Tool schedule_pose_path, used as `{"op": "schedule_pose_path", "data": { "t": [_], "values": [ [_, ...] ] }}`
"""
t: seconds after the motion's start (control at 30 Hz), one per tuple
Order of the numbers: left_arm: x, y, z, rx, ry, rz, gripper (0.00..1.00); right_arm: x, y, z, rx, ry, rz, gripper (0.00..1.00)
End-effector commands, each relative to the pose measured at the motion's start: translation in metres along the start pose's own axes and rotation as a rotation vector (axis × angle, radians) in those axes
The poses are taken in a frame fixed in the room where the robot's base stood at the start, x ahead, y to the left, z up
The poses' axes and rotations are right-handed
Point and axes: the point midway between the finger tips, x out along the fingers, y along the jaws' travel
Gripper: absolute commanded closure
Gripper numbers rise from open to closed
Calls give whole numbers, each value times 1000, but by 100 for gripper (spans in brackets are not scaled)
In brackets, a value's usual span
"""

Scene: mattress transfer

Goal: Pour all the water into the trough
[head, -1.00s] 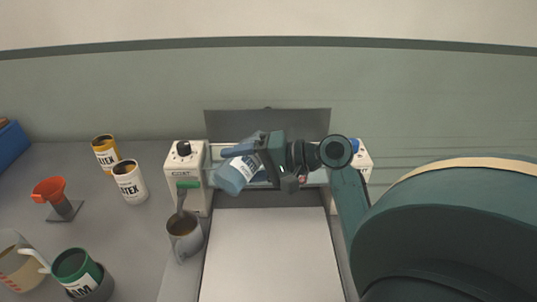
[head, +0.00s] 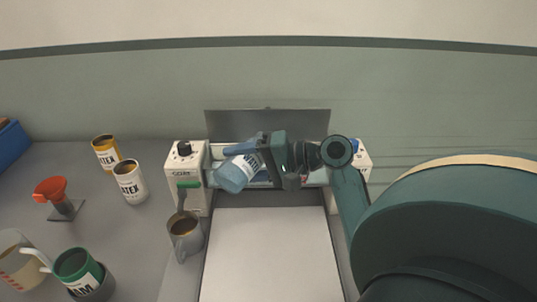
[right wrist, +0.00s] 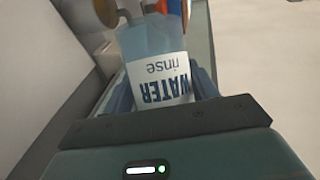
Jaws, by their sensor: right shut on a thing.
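A translucent blue container labelled "WATER rinse" (head: 232,177) is in my right gripper (head: 250,155), which is shut on it. In the head view it is tipped toward the lower left, over the left part of the coating machine (head: 188,160). The right wrist view shows the container (right wrist: 155,70) between the fingers, its label upside down. The trough cannot be made out clearly; the container and my arm cover much of the machine's middle. I cannot tell whether water is flowing or how much is left. My left gripper is not in view.
Two LATEX cans (head: 130,185), a red funnel-shaped piece (head: 50,189), a green can (head: 78,268) and a beaker (head: 18,262) stand farther left.

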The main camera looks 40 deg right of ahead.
Motion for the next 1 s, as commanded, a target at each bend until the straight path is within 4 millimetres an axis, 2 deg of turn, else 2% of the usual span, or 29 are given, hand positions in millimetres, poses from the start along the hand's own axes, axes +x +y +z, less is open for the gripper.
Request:
{"op": "schedule_pose_path", "data": {
  "t": [1.0],
  "values": [
    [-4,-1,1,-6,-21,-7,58,-2,-5,-2,56,-13,-26,75]
  ]
}}
